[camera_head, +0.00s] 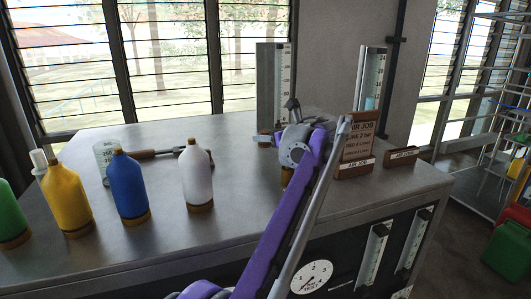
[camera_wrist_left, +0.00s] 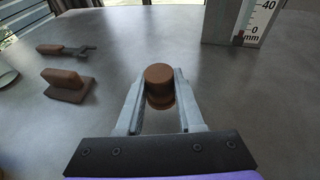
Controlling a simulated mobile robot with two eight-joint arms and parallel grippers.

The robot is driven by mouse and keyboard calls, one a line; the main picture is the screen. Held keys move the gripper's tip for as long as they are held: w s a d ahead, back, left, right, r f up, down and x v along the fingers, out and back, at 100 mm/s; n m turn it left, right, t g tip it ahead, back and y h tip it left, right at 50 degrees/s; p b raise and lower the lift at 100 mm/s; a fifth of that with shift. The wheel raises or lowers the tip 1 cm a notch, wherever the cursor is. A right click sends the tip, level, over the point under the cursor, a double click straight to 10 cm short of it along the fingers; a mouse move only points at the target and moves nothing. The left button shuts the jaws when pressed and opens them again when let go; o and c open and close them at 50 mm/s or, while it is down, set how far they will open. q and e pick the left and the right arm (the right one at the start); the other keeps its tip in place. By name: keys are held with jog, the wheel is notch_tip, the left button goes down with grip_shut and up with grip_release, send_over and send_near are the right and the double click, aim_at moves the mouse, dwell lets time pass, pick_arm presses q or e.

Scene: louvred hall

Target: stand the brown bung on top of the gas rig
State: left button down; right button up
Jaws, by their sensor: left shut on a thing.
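The brown bung (camera_wrist_left: 159,88), a short cylinder with a wider lower rim, stands upright between the fingers of my left gripper (camera_wrist_left: 158,78) in the left wrist view. The gripper is shut on it, over the grey bench top; I cannot tell whether it touches the bench. In the head view my purple left arm hides the fingers, and only a small brown patch (camera_head: 287,176) shows beside it. Tall scaled panels stand at the back, one on the left (camera_head: 274,85) and one on the right (camera_head: 371,82); I cannot tell which thing is the gas rig. My right gripper is out of view.
White (camera_head: 196,174), blue (camera_head: 128,187), yellow (camera_head: 67,198) and green (camera_head: 10,215) bottles line the left front of the bench (camera_head: 235,215). A brown sign (camera_head: 357,145) stands right of my arm.

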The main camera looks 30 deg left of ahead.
aim_at(266, 157)
pick_arm(q)
jog(key=f, duration=0.3)
jog(key=shift+w+f+b, duration=0.3)
jog(key=shift+w+b, duration=0.05)
jog(key=shift+b, duration=0.05)
jog(key=shift+s+f, duration=0.1)
jog(key=shift+s, duration=0.2)
jog(key=shift+w+f, duration=0.15)
jog(key=shift+w, duration=0.1)
jog(key=c, duration=0.5)
grip_release()
jog(key=shift+s, duration=0.1)
jog(key=shift+r, duration=0.25)
jog(key=v, duration=1.2)
